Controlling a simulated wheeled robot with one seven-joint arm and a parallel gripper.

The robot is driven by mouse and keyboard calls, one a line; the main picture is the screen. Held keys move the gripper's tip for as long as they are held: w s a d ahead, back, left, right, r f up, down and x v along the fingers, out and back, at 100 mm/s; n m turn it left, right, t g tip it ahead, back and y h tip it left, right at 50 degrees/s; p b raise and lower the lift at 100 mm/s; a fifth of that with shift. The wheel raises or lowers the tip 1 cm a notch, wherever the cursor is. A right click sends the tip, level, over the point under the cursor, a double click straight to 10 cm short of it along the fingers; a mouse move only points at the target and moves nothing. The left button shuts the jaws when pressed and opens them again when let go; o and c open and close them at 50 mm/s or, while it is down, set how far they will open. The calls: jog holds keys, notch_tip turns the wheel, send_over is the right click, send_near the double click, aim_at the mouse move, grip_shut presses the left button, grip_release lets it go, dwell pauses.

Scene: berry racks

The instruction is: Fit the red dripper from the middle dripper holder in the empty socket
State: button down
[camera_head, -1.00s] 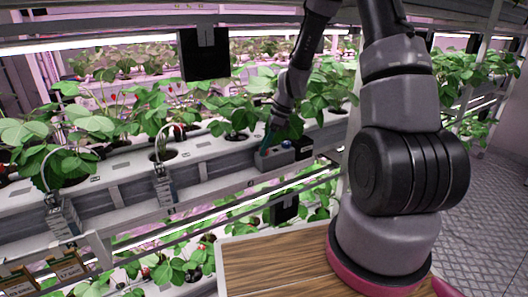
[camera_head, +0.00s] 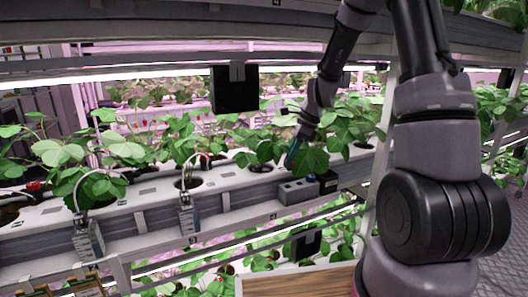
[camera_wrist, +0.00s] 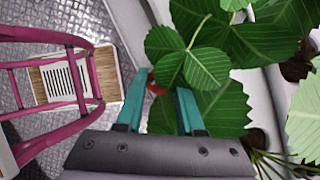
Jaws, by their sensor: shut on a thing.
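My gripper (camera_head: 291,158) is above the gutter, in front of leaves and above a small grey holder box (camera_head: 294,192). In the wrist view my gripper's teal fingers (camera_wrist: 158,88) are apart with a small red thing, which looks like the red dripper (camera_wrist: 155,86), between their tips. Most of it is hidden behind the fingers and a leaf. I cannot make out an empty socket for sure.
Strawberry plants fill the white gutter (camera_head: 140,207), and leaves (camera_wrist: 205,60) crowd my fingers. Grey clip units (camera_head: 187,214) with looping white tubes hang on its front. A black box (camera_head: 328,182) sits right of the holder; another (camera_head: 234,89) hangs above. A wood-topped surface (camera_head: 300,281) stands below.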

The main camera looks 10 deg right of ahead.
jog(key=shift+f, duration=3.4)
jog(key=shift+c, duration=2.2)
grip_release()
jog(key=shift+r, duration=0.1)
